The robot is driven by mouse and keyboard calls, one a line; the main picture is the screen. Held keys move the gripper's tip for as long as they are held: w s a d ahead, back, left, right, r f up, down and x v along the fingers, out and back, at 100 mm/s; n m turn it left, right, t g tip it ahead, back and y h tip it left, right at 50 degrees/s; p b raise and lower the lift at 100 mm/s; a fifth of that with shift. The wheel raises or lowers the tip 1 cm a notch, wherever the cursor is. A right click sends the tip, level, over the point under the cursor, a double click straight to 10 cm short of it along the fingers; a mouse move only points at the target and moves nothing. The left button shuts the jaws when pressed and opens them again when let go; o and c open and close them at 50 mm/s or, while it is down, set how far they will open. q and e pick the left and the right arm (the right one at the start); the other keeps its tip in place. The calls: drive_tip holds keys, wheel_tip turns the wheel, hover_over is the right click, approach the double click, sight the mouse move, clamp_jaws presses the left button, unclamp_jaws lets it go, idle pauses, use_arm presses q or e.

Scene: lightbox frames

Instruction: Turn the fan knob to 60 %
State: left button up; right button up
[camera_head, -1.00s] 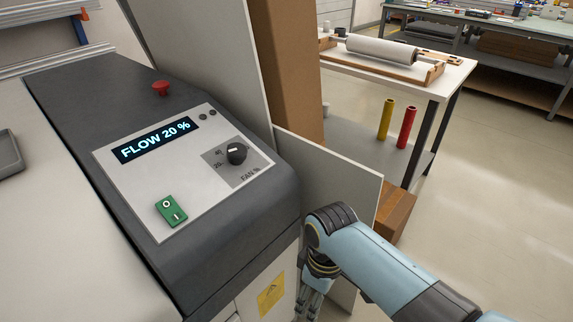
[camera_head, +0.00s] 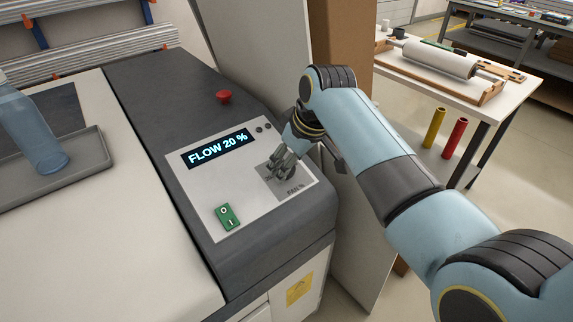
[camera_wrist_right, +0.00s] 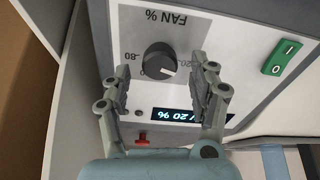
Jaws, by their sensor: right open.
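The black fan knob (camera_wrist_right: 160,61) sits on a grey scale marked "FAN %" in the right wrist view, with "20" and "80" legible beside it. The display (camera_head: 217,148) reads "FLOW 20 %". My right gripper (camera_head: 283,172) is over the knob in the head view and hides most of it. In the right wrist view my right gripper (camera_wrist_right: 165,82) is open, one finger on either side of the knob, with gaps between fingers and knob. I cannot tell how high the fingertips are above the panel. My left gripper is not in view.
A green switch (camera_head: 228,216) is on the same panel, and a red button (camera_head: 223,97) stands behind it. A grey tray (camera_head: 88,160) with a blue bottle (camera_head: 33,135) is at the left. An upright board (camera_head: 236,62) stands close behind my right arm.

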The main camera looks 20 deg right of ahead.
drive_tip(key=shift+x, duration=1.35)
drive_tip(key=c, duration=1.2)
drive_tip(key=shift+o, duration=0.2)
